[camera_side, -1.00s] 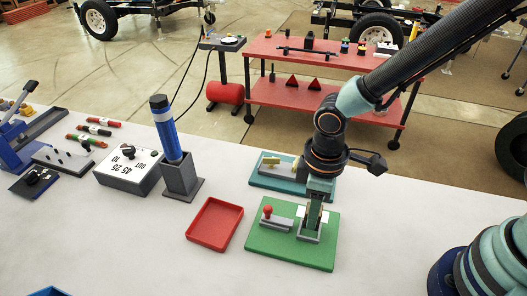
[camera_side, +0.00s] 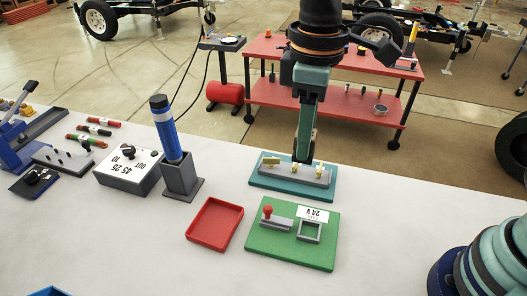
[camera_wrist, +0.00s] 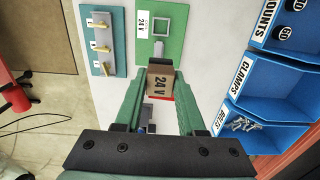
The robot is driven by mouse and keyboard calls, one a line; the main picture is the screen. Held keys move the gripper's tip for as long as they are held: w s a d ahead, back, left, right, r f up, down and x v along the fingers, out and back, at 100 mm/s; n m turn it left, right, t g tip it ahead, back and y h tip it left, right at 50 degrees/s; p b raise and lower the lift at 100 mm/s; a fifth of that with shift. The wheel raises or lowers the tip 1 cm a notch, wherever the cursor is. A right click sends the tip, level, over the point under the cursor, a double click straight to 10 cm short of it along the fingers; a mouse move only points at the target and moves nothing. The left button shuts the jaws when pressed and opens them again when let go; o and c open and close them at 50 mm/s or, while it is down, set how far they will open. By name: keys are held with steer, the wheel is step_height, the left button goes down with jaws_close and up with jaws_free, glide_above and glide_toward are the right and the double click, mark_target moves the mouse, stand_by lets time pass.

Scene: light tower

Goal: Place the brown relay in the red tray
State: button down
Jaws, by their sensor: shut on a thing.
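The brown relay (camera_wrist: 159,82), marked 24 V, is between the fingertips of my gripper (camera_wrist: 162,76) in the wrist view. My gripper (camera_side: 304,152) is shut on it and holds it up off the green board (camera_side: 263,252); in the side view the relay is mostly hidden by the fingers. The grey square socket (camera_side: 310,231) on the green board is empty. The red tray (camera_side: 214,224) lies on the table left of the green board and looks empty. In the wrist view a sliver of red shows just beyond the relay.
A teal board (camera_side: 262,181) with small yellow levers lies behind the green board. A grey holder (camera_side: 183,184) with a blue cylinder and a grey switch box (camera_side: 130,172) stand left of the tray. Blue bins (camera_wrist: 256,92) are at right in the wrist view.

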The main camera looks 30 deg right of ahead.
steer(key=w+a, duration=0.6)
steer(key=a, duration=0.1)
glide_above(216, 225)
step_height(216, 225, down, 2)
step_height(216, 225, down, 20)
steer(key=shift+r, duration=0.15)
stand_by(0.3)
steer(key=c, duration=0.5)
jaws_free()
